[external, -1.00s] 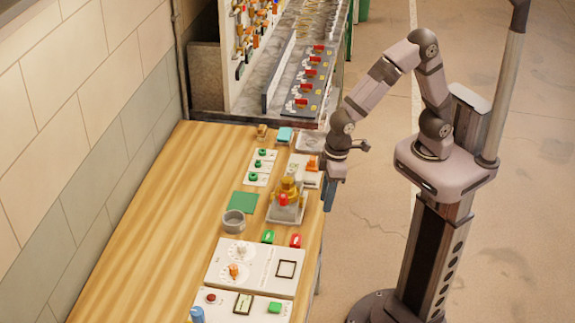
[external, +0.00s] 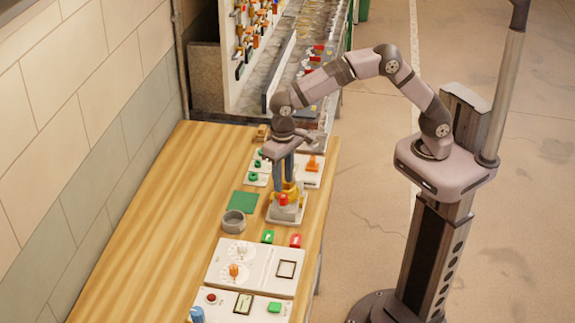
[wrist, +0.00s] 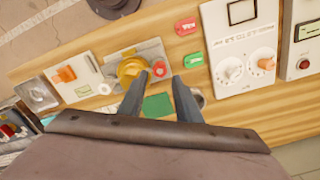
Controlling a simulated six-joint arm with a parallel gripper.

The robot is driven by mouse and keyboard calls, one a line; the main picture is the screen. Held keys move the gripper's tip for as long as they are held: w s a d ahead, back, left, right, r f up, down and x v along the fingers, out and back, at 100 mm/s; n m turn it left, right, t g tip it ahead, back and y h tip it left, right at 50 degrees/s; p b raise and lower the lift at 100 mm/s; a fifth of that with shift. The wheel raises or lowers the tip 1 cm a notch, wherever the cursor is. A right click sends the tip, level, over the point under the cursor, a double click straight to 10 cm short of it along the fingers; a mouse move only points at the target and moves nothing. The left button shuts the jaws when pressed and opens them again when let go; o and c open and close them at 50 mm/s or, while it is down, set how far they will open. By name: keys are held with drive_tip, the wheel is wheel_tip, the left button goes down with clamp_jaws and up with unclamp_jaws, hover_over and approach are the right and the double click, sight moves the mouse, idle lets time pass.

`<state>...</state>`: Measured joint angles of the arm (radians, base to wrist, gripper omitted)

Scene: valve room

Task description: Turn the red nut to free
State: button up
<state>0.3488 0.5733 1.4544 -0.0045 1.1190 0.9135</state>
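The red nut (external: 283,199) sits on a brass-yellow valve fitting (external: 296,190), which stands on a grey plate (external: 287,214) near the right edge of the bench. In the wrist view the red nut (wrist: 159,68) shows at the side of the yellow fitting (wrist: 131,70). My gripper (external: 284,189) points down, just above or beside the fitting; its fingers hide part of it. In the wrist view my gripper (wrist: 160,82) is open, with the nut appearing between its fingertips. I cannot tell whether a finger touches the fitting.
A green tag (external: 267,236) and a red tag (external: 295,240) lie in front of the fitting. A grey cup (external: 233,221) and a green square (external: 243,202) are to its left. A white panel with knobs (external: 254,264) is nearer. The bench's left side is clear.

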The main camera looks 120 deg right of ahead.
sight(284, 196)
drive_tip(key=shift+f+p, duration=1)
drive_tip(key=shift+f, duration=2.1)
drive_tip(key=c, duration=0.8)
